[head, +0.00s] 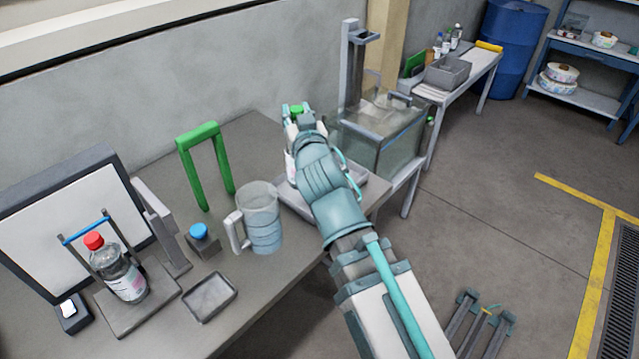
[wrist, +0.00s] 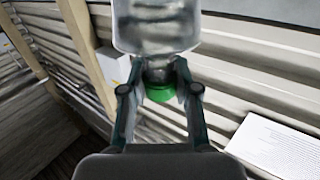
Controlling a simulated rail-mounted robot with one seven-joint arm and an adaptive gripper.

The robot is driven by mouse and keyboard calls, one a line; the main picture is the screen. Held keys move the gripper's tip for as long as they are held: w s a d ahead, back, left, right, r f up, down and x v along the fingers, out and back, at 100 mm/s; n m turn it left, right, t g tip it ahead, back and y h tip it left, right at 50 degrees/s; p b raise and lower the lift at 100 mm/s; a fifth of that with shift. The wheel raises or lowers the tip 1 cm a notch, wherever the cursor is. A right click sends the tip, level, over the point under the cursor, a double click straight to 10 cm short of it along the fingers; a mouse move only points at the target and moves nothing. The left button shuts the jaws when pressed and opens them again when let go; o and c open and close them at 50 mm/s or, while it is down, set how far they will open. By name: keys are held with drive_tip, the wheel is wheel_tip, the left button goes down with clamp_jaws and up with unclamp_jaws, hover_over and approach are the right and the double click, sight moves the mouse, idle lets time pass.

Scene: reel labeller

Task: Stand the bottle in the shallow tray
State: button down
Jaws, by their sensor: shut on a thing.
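My gripper (head: 298,116) is shut on the neck of a clear bottle with a green cap (head: 296,109). The wrist view shows the clear bottle body (wrist: 157,32) and the green cap (wrist: 160,93) between the fingers. In the head view a strip of the bottle's pale label (head: 290,166) shows left of my arm, above a shallow grey tray (head: 288,203) at the table's right end. The bottle looks roughly upright. My arm hides its base and much of the tray, so I cannot tell whether they touch.
A measuring jug (head: 262,222) stands just left of the tray, with a green arch (head: 187,165) behind it. A red-capped bottle (head: 118,272) stands at the left. A small grey dish (head: 210,298) lies at the front. A glass tank (head: 385,135) stands to the right.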

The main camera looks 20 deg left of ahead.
drive_tip(key=shift+a, duration=0.2)
drive_tip(key=w+f+p, duration=0.3)
drive_tip(key=w+f, duration=1)
drive_tip(key=shift+w+d, duration=0.3)
drive_tip(key=shift+d, duration=0.05)
drive_tip(key=shift+f, duration=0.1)
drive_tip(key=c, duration=0.9)
unclamp_jaws()
drive_tip(key=shift+o, duration=0.2)
